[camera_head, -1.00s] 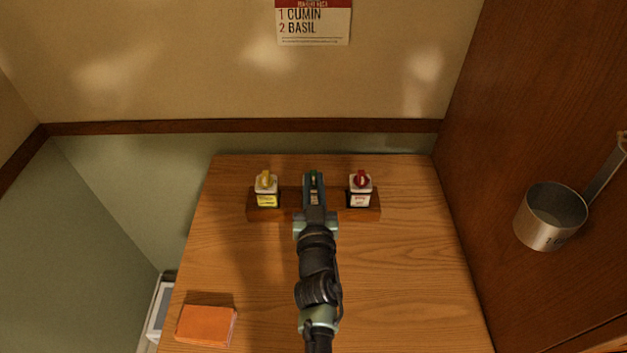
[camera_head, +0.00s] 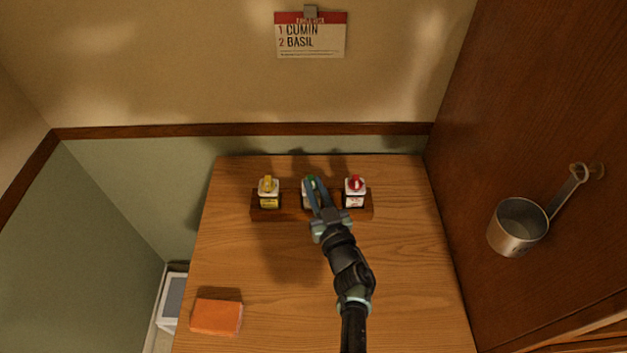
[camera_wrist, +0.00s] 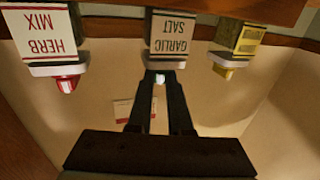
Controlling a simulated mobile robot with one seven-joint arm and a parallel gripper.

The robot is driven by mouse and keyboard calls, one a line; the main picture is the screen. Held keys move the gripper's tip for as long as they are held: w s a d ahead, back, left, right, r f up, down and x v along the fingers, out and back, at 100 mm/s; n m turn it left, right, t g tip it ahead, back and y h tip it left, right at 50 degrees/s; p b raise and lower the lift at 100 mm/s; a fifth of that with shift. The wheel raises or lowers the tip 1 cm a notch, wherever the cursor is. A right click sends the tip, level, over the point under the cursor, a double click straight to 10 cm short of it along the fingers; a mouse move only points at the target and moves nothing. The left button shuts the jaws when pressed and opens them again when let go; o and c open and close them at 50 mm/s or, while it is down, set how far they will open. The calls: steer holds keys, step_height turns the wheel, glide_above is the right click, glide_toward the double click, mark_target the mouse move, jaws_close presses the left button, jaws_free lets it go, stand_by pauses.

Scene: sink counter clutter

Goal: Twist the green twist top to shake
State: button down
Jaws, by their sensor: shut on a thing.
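The green twist top (camera_head: 311,181) is on the middle jar of a row of three. Its jar, labelled GARLIC SALT, shows in the wrist view (camera_wrist: 172,33), upside down there with a white lid (camera_wrist: 165,64). My gripper (camera_head: 312,184) is shut on the green top from the front, one finger on each side.
A yellow-topped jar (camera_head: 268,192) stands left and a red-topped jar (camera_head: 354,191) right, close to my fingers, in a wooden rack (camera_head: 293,214). An orange block (camera_head: 217,316) lies front left. A metal cup (camera_head: 517,228) hangs at right. A card (camera_head: 311,42) reads CUMIN, BASIL.

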steer(key=n+y+b, duration=0.1)
steer(key=d+n+g+y, duration=0.1)
steer(key=y, duration=0.1)
steer(key=shift+w+f+b, duration=0.15)
steer(key=shift+f+b, duration=0.05)
steer(key=shift+b, duration=0.2)
steer(key=shift+w+f+n+g+y+b, duration=0.1)
steer(key=shift+f+n+g+y+b, duration=0.05)
steer(key=shift+n+g+y+b, duration=0.9)
steer(key=n+g+y+b, duration=0.2)
steer(key=b, duration=0.3)
steer(key=shift+w+d+y, duration=0.1)
steer(key=shift+y, duration=0.15)
steer(key=shift+g+y+b, duration=0.25)
steer(key=shift+y+b, duration=0.05)
steer(key=shift+b, duration=0.35)
steer(key=shift+r+n+g+b, duration=0.3)
steer(key=shift+r+n, duration=0.05)
steer(key=c, duration=0.8)
jaws_free()
steer(key=p+v, duration=0.1)
steer(key=v, duration=1.1)
steer(key=shift+w+f, duration=0.15)
steer(key=shift+f, duration=0.05)
